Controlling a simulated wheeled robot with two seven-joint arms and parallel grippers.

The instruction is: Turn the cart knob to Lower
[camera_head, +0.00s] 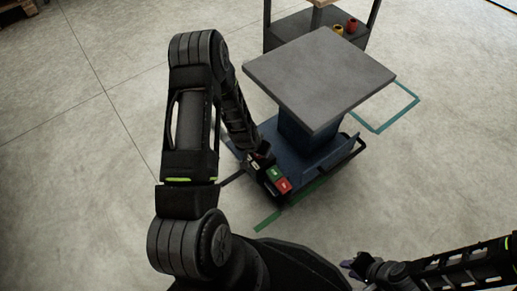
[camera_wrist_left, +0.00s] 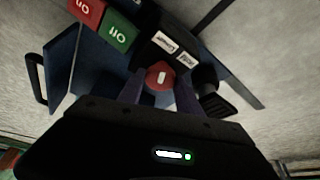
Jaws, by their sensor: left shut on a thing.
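The lift cart has a grey top plate (camera_head: 318,78) on a blue base (camera_head: 290,150). Its control panel faces me, with a green button (camera_head: 273,174) and a red button (camera_head: 284,186). In the left wrist view the round red knob (camera_wrist_left: 160,76) with a white mark sits between my left gripper's fingers (camera_wrist_left: 160,88), which are shut on it. White labels (camera_wrist_left: 164,42) are beside the knob, upside down and hard to read. In the head view my left arm mostly hides the knob. My right gripper (camera_head: 350,266) is low at the right, apart from the cart; its jaw opening is unclear.
A dark trolley (camera_head: 290,32) with small red and yellow items stands behind the cart. Green tape (camera_head: 290,203) marks the floor around the cart. A black part (camera_wrist_left: 212,92) sits right of the knob. The concrete floor (camera_head: 80,170) at the left is clear.

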